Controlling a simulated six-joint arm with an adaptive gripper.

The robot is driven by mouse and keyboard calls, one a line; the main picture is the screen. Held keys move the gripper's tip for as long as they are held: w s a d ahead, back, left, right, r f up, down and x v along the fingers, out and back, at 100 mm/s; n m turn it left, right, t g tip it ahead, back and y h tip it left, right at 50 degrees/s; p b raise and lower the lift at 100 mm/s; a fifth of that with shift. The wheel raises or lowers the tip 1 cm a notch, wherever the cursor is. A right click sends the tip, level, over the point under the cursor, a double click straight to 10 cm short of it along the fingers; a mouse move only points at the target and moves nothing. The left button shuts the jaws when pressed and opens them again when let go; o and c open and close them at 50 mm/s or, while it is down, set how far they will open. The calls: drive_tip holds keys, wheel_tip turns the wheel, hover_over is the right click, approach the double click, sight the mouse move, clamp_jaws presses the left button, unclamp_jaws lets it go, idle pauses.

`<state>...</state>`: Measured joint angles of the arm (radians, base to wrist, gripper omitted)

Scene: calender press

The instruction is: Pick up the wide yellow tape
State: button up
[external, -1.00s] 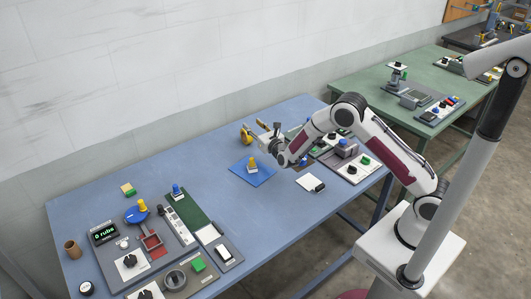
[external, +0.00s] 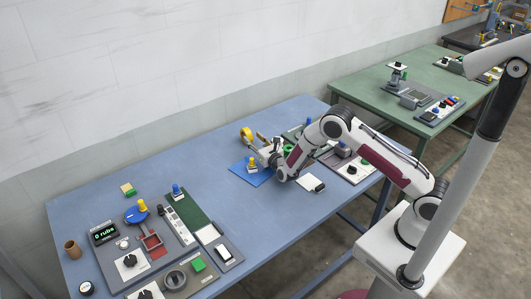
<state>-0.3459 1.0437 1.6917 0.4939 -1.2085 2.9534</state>
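A yellow tape roll (external: 247,134) stands near the back of the blue table, beyond the blue mat. A second, smaller yellow thing (external: 261,137) is just to its right, partly covered by my gripper; its shape is too small to tell. My gripper (external: 261,151) is low over the table, just in front of and to the right of the tape roll, and appears apart from it. Its fingers are too small to tell open from shut. I cannot tell how wide each yellow item is.
Panels with knobs, a white pad (external: 305,184) and a green ring (external: 288,149) lie to the right. The table's middle (external: 205,175) is clear.

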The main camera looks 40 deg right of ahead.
sight(246, 132)
drive_tip(key=shift+w+f, duration=0.1)
drive_tip(key=shift+f, duration=0.35)
drive_tip(key=shift+w+d+r, duration=0.1)
drive_tip(key=shift+w, duration=0.65)
drive_tip(key=shift+w, duration=0.1)
drive_tip(key=shift+w+d, duration=0.2)
drive_tip(key=shift+w, duration=1.2)
drive_tip(key=shift+w+d, duration=0.15)
drive_tip(key=shift+w, duration=1.25)
clamp_jaws()
